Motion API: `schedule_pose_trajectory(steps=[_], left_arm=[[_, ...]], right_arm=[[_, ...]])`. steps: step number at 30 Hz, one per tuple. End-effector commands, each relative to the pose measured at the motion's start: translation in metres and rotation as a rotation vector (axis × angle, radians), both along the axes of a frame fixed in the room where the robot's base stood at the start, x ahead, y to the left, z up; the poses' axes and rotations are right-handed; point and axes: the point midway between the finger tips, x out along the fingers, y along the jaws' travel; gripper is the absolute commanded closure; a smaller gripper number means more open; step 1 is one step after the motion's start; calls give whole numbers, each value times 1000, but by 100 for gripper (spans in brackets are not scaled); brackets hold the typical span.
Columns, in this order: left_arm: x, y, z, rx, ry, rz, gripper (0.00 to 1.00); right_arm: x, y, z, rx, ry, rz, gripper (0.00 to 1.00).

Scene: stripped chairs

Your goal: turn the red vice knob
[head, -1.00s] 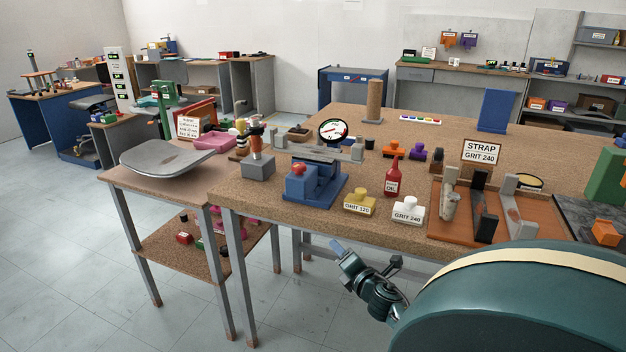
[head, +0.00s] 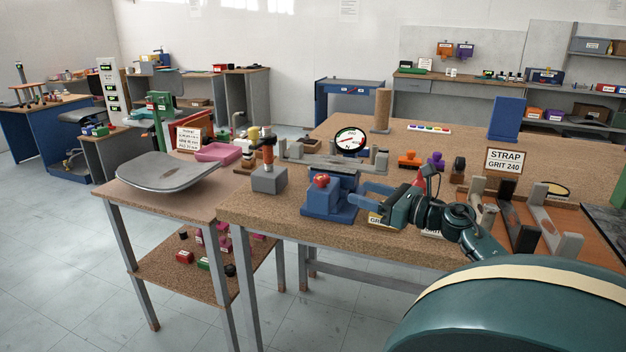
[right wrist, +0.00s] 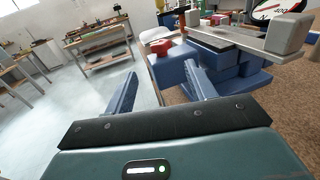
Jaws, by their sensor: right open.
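The blue vice (head: 330,206) stands near the front left of the workbench, with a grey bar with upright ends across its top. Its red knob (head: 321,181) is on the front side, and the red knob also shows in the right wrist view (right wrist: 160,47). My right gripper (head: 364,197) is open and empty, just to the right of the vice in the head view. In the right wrist view its two blue fingers (right wrist: 160,88) are spread apart, with the knob beyond them, between their directions. No contact with the knob shows. My left gripper is not in view.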

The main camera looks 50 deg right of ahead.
Motion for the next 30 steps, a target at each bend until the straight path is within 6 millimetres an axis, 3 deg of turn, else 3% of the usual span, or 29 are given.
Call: schedule_pose_trajectory(steps=[16, 22, 30], left_arm=[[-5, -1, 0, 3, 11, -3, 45], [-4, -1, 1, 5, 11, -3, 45], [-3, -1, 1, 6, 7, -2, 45]], right_arm=[[101, 10, 2, 2, -4, -3, 45], [119, 12, 0, 5, -1, -3, 45], [125, 13, 0, 4, -1, -3, 45]])
